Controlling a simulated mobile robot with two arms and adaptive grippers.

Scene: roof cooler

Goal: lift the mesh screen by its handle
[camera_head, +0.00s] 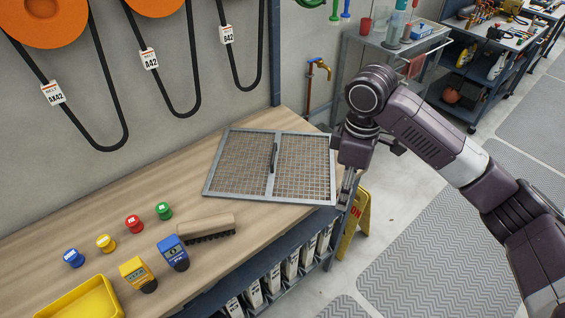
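The mesh screen (236,163) is a grey-framed rectangle with two wire panels. It lies flat on the right part of the wooden bench. Its dark bar handle (273,158) is on the middle crossbar. My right gripper (346,190) is at the screen's right edge, near the end of the bench and well away from the handle. The wrist hides much of it, so its finger opening and any contact with the frame cannot be made out. My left gripper is not in view.
A brush (207,227), several coloured caps (134,223), blue (173,252) and yellow (137,273) meters and a yellow tray (82,300) occupy the bench's left part. Belts (197,80) hang on the wall. A yellow floor sign (358,222) stands beside the bench end.

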